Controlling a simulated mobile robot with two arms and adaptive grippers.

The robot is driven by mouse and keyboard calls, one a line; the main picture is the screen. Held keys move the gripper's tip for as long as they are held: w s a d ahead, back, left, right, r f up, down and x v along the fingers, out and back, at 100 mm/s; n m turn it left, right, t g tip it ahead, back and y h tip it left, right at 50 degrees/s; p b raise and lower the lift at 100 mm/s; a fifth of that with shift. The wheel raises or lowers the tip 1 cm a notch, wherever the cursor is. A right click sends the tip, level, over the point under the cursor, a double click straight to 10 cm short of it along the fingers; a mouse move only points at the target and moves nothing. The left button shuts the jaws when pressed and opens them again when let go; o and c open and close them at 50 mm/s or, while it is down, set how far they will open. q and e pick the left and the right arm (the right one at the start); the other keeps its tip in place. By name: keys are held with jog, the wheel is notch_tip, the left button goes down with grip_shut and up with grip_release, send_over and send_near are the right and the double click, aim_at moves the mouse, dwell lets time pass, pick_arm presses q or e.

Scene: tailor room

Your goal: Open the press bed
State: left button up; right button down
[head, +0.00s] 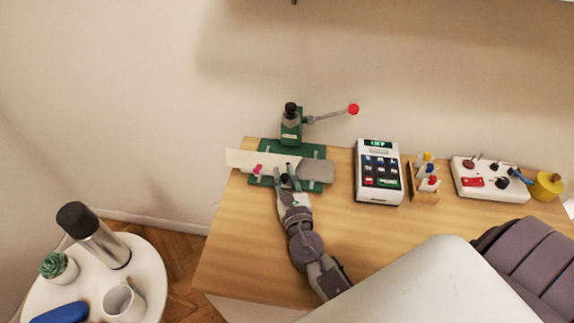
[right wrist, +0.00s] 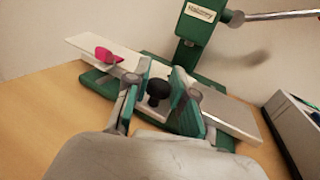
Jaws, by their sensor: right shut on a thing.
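The green press (head: 291,133) stands at the back left of the wooden table, its lever ending in a red ball (head: 353,109). Its bed (head: 318,172) lies low across the green base, a pale plate with a grey right end; it also shows in the right wrist view (right wrist: 228,115). A black knob (right wrist: 158,90) sits at the bed's front. My right gripper (head: 287,169) reaches in from the front and is shut on the black knob, one finger on each side. A pink piece (head: 257,169) is on the bed's left part. My left gripper is out of view.
A white keypad device (head: 378,172) stands right of the press, with a small wooden rack (head: 422,182) and a white control box (head: 490,180) beyond. A round white side table (head: 148,262) with a flask (head: 93,236) stands front left. The table front left of my right arm is clear.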

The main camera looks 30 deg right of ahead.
jog(key=shift+s+a, duration=0.75)
jog(key=shift+s, duration=0.3)
jog(key=c, duration=1)
grip_release()
jog(key=shift+s+f, duration=0.1)
jog(key=shift+s, duration=0.25)
jog(key=v, duration=1.1)
jog(key=shift+s+a, duration=0.1)
jog(key=shift+s, duration=0.05)
